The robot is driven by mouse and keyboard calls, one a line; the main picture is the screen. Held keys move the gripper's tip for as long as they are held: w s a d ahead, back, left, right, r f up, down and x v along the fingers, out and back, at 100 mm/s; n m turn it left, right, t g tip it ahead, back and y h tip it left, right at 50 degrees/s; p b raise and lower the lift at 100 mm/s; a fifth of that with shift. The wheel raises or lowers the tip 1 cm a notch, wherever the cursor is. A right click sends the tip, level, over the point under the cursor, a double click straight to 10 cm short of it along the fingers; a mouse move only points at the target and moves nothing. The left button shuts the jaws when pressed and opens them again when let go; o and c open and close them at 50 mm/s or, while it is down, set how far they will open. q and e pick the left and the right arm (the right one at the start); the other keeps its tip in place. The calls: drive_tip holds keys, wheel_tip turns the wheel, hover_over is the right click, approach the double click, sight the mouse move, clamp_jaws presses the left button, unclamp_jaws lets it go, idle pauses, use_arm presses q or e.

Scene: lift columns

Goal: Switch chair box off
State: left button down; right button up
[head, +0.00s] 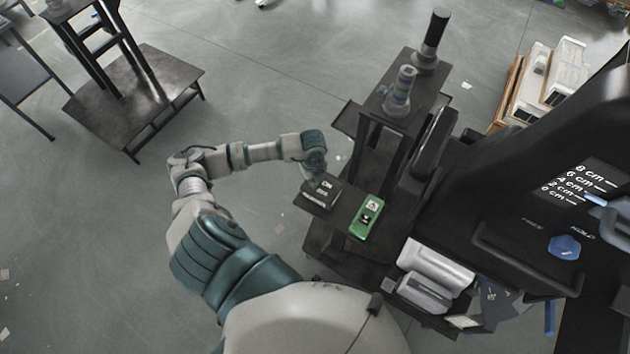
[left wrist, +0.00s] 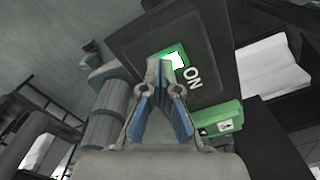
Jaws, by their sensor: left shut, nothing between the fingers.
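The chair box (head: 322,201) is a small dark box with white lettering on the near side of the dark column stand. In the left wrist view its dark face (left wrist: 213,48) shows a lit green-and-white switch (left wrist: 176,58) beside the word ON. My left gripper (head: 316,181) is over the box in the head view. In the left wrist view my left gripper (left wrist: 160,66) is shut and empty, its tips overlapping the lower left edge of the switch. I cannot tell if they touch it. My right gripper is not in view.
A green box (head: 367,215) sits right of the chair box and also shows in the left wrist view (left wrist: 218,121). The column stand (head: 380,132) rises behind. A large dark machine with a blue knob (head: 564,247) fills the right. Open floor (head: 265,90) lies left.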

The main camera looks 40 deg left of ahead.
use_arm(q)
wheel_tip(320, 180, up, 2)
drive_tip(key=shift+r+p, duration=0.1)
drive_tip(key=shift+p, duration=0.85)
drive_tip(key=shift+r+p, duration=1.65)
drive_tip(key=shift+r, duration=0.7)
